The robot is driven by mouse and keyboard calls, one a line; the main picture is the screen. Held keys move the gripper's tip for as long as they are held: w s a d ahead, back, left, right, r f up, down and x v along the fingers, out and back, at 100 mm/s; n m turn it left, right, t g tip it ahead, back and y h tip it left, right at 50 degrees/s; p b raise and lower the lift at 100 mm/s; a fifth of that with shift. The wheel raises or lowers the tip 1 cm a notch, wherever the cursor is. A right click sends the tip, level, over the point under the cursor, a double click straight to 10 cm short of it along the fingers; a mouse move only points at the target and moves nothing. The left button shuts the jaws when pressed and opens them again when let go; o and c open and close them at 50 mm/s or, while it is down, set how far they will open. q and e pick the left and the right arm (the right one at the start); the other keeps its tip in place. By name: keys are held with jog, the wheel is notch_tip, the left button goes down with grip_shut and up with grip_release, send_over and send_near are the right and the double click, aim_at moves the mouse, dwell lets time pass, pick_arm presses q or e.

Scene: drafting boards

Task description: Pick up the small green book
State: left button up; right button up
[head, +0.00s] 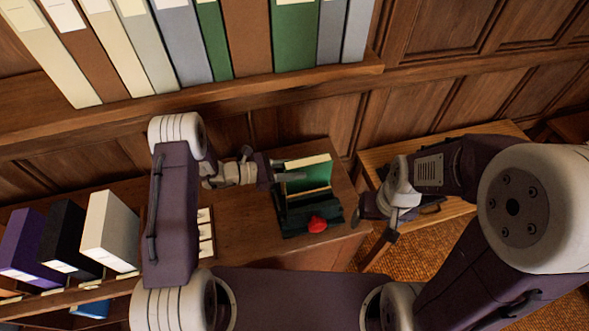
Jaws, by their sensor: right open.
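The small green book (316,175) stands in a dark green holder (295,219) on the wooden cabinet top in the middle of the head view. A cream edge shows along its top. My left gripper (290,171) is at the book's left side, with a finger overlapping its face. I cannot tell whether its jaws touch or grip the book. My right gripper (374,217) is open and empty, to the right of the holder and beyond the cabinet's right edge.
A red object (317,223) sits at the holder's front. Large binders stand on a shelf (200,97) above. Purple, black and white binders (109,232) stand at the left. A wooden table (437,216) is at the right, partly behind my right arm.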

pick_arm(q)
grip_shut()
jog(key=shift+s+r, duration=0.1)
jog(key=shift+r, duration=0.05)
